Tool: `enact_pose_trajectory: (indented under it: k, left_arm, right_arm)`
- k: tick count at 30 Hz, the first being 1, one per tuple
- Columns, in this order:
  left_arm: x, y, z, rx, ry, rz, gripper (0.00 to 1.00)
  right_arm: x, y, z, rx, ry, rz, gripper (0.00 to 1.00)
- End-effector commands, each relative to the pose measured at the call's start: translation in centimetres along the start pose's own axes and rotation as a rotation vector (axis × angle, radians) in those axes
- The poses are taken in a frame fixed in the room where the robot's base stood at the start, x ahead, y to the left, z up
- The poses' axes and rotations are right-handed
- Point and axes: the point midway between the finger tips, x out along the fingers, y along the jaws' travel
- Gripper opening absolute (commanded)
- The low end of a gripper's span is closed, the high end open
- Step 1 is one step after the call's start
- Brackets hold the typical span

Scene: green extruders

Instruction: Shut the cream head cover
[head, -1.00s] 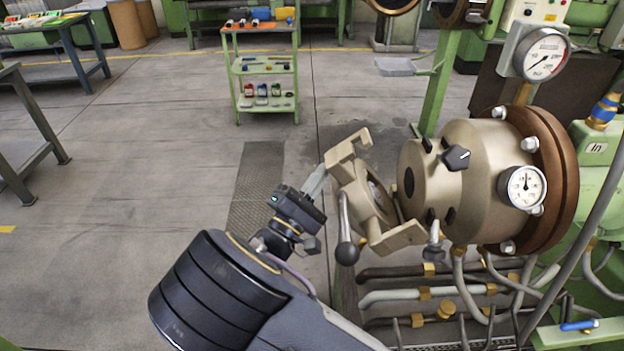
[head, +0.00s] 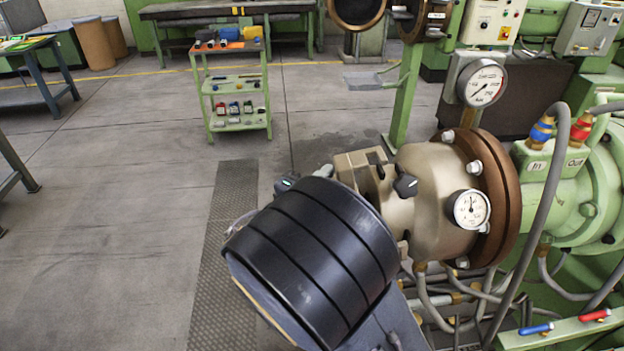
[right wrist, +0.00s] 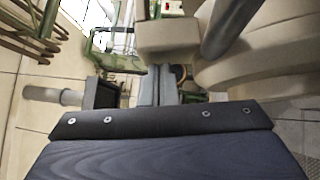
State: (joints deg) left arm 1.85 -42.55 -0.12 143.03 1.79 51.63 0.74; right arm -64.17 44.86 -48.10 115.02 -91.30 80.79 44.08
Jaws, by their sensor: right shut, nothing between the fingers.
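The cream head cover (head: 356,170) shows only in part in the head view, close against the front of the cream extruder head (head: 432,185). My right arm hides its lower part and handle, so I cannot tell whether it sits flush. My right gripper (head: 325,171) is at the cover's left side, shut with nothing between its fingers. In the right wrist view the shut grey fingers (right wrist: 157,84) point at cream metal (right wrist: 168,36) just ahead; contact is unclear. A grey bar (right wrist: 230,25) crosses there. My left gripper is out of view.
A round gauge (head: 470,208) and a black knob (head: 405,184) stick out from the head. A larger gauge (head: 481,82) stands above. Hoses and pipes run below. A green trolley (head: 236,95) stands behind, with open floor at left.

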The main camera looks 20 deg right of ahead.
Motion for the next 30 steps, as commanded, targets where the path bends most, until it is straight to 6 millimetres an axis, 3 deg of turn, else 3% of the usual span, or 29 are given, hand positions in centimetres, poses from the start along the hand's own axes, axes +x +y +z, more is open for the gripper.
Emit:
enact_pose_trajectory:
  k: [12, 30]
  left_arm:
    - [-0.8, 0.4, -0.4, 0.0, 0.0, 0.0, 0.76]
    - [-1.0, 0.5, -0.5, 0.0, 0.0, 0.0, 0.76]
  right_arm:
    - [2.4, 0.9, 2.4, 0.109, -0.003, -0.111, 0.0]
    - [3.3, 0.9, 3.3, 0.144, -0.007, -0.144, 0.0]
